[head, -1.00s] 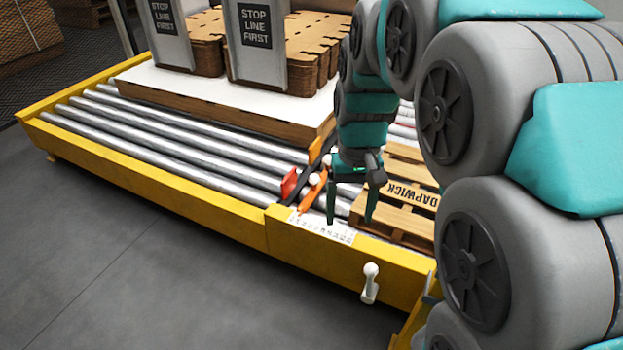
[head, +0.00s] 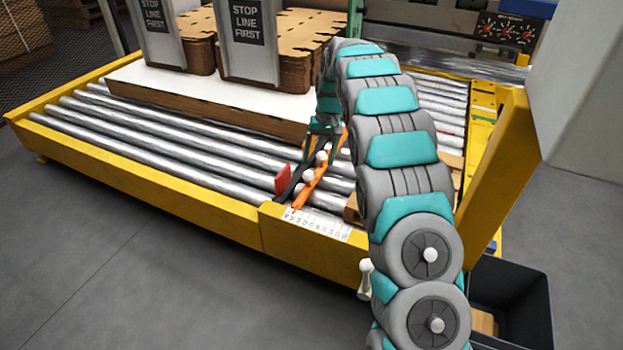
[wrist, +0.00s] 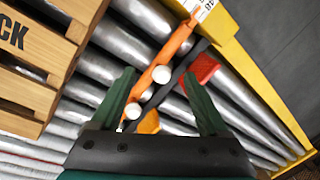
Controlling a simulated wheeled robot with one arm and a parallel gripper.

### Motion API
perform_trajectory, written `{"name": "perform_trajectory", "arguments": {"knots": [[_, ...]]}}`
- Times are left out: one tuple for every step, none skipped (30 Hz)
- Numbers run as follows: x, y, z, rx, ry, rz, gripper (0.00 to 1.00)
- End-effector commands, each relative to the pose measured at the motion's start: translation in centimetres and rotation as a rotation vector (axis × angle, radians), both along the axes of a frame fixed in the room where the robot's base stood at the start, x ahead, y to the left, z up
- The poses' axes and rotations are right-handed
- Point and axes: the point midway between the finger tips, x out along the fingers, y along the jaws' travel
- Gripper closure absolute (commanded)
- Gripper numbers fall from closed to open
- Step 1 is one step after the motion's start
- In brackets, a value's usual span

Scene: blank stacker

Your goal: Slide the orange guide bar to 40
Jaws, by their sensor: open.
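The orange guide bar (head: 306,188) lies across the rollers, its near end at the white numbered scale strip (head: 318,224) on the yellow front rail. It also shows in the wrist view (wrist: 180,40), with white knobs (wrist: 161,74) along it. The scale figure at the bar is too small to read in the head view. My gripper (head: 320,135) is open over the bar's far part. In the wrist view my gripper's fingertips (wrist: 158,74) are apart, with a knob and the bar appearing between them. Contact cannot be told.
A black bar with a red block (head: 283,180) lies left of the orange bar; the block is close to the right finger in the wrist view (wrist: 203,70). A wooden pallet (wrist: 40,60) lies on the other side. Cardboard stacks (head: 290,45) stand behind. A white-knobbed lever (head: 365,280) is on the front rail.

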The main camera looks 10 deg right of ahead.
Motion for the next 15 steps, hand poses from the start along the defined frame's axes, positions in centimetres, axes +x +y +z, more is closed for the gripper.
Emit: {"name": "perform_trajectory", "arguments": {"knots": [[1.0,-0.1,-1.1,0.007,-0.003,0.002,0.22],[1.4,-0.1,-1.6,0.011,-0.003,0.003,0.22],[1.9,-0.1,-2.0,0.015,-0.007,0.005,0.22],[2.2,-0.1,-2.2,0.018,-0.010,0.005,0.22],[2.5,-0.1,-2.4,0.020,-0.012,0.007,0.22],[2.8,-0.1,-2.7,0.022,-0.014,0.008,0.22],[2.9,0.0,-2.9,0.023,-0.014,0.009,0.22],[3.0,0.0,-3.0,0.025,-0.014,0.009,0.22],[3.1,0.0,-3.2,0.026,-0.014,0.009,0.22],[3.1,0.0,-3.3,0.027,-0.014,0.010,0.22],[3.2,0.0,-3.4,0.027,-0.014,0.010,0.22],[3.2,0.1,-3.6,0.027,-0.014,0.010,0.22],[3.2,0.1,-3.7,0.027,-0.014,0.010,0.22],[3.2,0.2,-3.9,0.027,-0.014,0.010,0.22],[3.1,0.2,-4.3,0.027,-0.014,0.010,0.22]]}}
